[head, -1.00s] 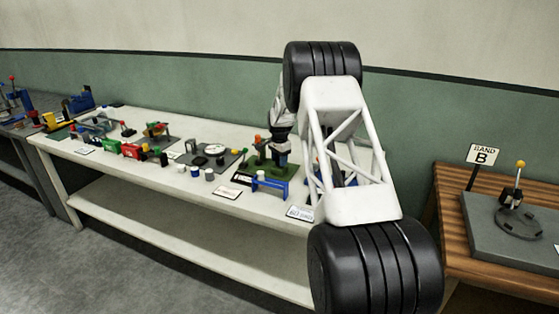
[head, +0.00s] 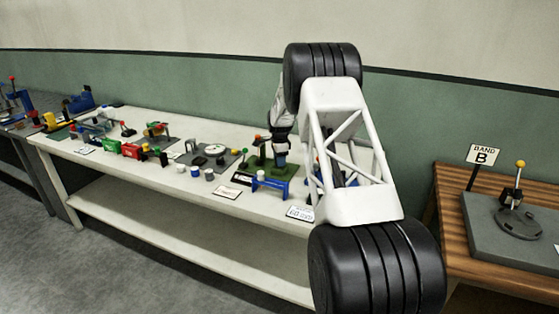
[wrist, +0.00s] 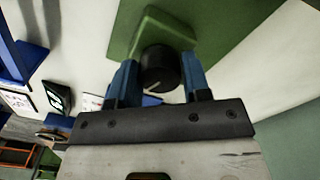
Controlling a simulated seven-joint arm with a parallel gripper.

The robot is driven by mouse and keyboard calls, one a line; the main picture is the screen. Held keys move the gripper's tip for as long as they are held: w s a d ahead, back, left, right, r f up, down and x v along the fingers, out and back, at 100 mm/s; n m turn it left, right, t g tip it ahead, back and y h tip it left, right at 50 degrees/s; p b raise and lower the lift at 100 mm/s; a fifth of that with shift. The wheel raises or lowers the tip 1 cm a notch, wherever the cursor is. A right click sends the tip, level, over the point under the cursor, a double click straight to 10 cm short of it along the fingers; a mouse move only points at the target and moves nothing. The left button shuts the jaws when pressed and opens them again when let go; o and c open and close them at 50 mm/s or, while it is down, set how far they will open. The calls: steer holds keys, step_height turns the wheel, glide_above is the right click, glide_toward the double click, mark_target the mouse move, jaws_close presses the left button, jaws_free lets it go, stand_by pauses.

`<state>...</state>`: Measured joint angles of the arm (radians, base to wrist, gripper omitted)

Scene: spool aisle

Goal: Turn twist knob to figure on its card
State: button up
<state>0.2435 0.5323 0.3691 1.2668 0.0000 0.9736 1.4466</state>
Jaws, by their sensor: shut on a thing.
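The twist knob (wrist: 159,66) is a round black knob with a pale pointer line on its face, mounted on a green base (wrist: 192,18) in the wrist view. My gripper (wrist: 158,82) has its two blue fingers on either side of the knob, shut on it. The pointer line slants toward the lower left in the wrist view. In the head view the green base (head: 262,163) sits on the white table, and my gripper (head: 281,160) is over it, small and partly hidden. White cards (head: 226,191) lie at the table's front edge; their figures are too small to read.
A blue stand (head: 271,187) is just in front of the green base. Several other devices and small cylinders line the white table (head: 120,178) to the left. A wooden bench (head: 450,213) with a "BAND B" sign (head: 484,154) stands at the right.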

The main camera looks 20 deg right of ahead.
steer(key=o, duration=0.9)
steer(key=shift+r, duration=0.1)
steer(key=shift+r, duration=3.75)
